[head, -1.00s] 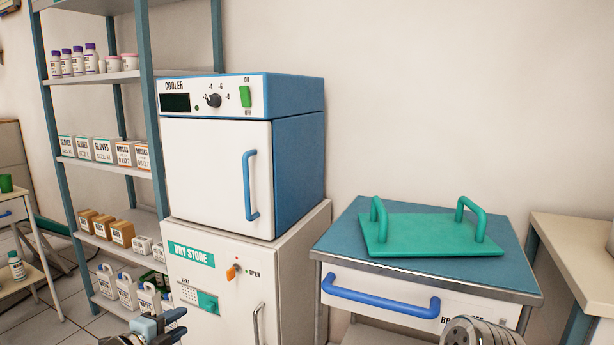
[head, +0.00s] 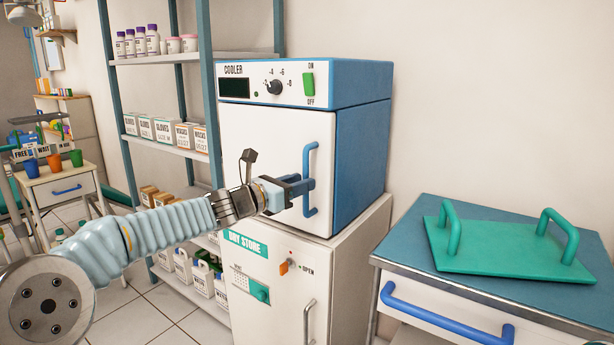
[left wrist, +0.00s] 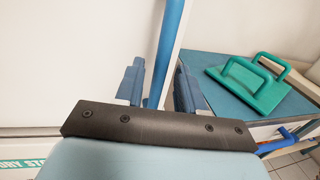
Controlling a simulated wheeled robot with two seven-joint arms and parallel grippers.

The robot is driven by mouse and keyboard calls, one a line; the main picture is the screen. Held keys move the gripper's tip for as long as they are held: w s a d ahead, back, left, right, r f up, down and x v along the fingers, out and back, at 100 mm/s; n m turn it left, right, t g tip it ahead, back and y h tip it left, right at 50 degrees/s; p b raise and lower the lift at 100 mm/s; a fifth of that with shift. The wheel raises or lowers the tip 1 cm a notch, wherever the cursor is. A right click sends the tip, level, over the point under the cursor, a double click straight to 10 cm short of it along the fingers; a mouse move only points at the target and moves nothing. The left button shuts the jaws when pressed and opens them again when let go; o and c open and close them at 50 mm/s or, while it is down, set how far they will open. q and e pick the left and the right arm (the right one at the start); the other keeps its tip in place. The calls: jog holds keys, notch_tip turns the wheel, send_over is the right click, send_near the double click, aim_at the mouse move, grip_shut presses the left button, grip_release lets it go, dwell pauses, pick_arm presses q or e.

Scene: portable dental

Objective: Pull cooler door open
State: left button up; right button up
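The white cooler door (head: 262,150) looks shut on the blue cooler box, under a panel with a display, knob and green switch. Its blue vertical handle (head: 311,205) is on the door's right side. My left gripper (head: 306,187) is at the handle's middle, reaching in from the left. In the left wrist view the two blue fingers stand apart, with the handle (left wrist: 168,45) between them and gaps on both sides, so the gripper (left wrist: 160,88) is open around it. Whether a finger touches the handle is hard to tell. My right gripper is out of view.
The cooler stands on a white dry store cabinet (head: 265,320). At right, a cart (head: 400,225) carries a green tray with two handles (head: 500,250). A shelf rack (head: 165,55) with boxes and bottles stands left, behind my left arm.

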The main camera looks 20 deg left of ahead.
pick_arm(q)
jog(key=shift+x, duration=1.35)
grip_shut()
